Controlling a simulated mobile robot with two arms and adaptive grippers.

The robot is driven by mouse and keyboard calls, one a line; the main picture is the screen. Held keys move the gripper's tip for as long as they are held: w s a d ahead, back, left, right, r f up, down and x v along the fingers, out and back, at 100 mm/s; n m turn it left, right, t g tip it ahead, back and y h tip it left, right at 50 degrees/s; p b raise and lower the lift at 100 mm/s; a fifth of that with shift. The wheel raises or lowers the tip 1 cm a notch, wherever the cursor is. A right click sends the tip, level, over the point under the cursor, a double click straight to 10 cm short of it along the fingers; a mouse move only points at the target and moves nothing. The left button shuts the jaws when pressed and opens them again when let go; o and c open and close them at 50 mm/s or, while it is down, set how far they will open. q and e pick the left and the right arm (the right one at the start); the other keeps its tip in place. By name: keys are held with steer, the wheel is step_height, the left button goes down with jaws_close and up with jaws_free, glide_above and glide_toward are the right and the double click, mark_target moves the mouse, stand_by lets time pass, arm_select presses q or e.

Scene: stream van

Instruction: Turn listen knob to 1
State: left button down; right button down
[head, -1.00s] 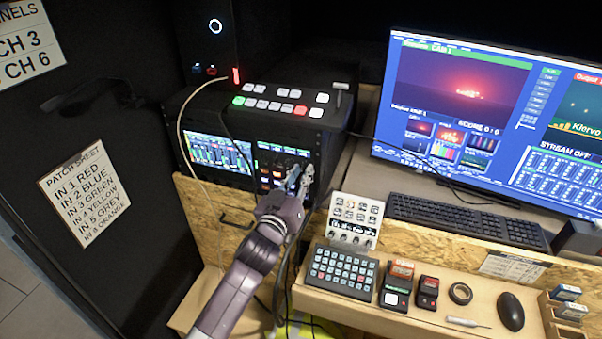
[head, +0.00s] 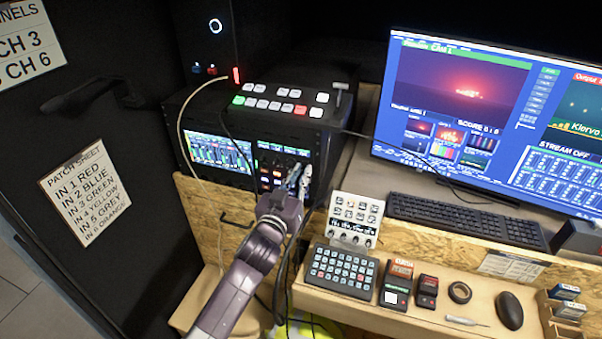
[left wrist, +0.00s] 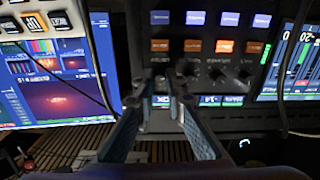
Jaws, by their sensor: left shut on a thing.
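The rack panel (head: 283,150) with rows of lit buttons and small dark knobs is on the front of the black case. My left gripper (head: 298,175) is at the right part of this panel. In the left wrist view its fingers (left wrist: 168,84) are close together at the knob row, shut on a small knob that they mostly hide. Other dark knobs (left wrist: 243,75) sit to the right in that row. No label naming the listen knob is readable, and I cannot read the held knob's setting. My right gripper is not in view.
A mixer screen (head: 218,153) is left of the panel. A pale cable (head: 181,135) hangs over the case's left side. A white control box (head: 354,219), a button pad (head: 342,272) and a keyboard (head: 466,222) are on the desk to the right.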

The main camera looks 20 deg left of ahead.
arm_select(q)
steer(key=shift+m, duration=2)
steer(key=c, duration=2.2)
jaws_free()
steer(key=shift+c, duration=0.2)
steer(key=s, duration=1.2)
steer(key=shift+a, duration=0.2)
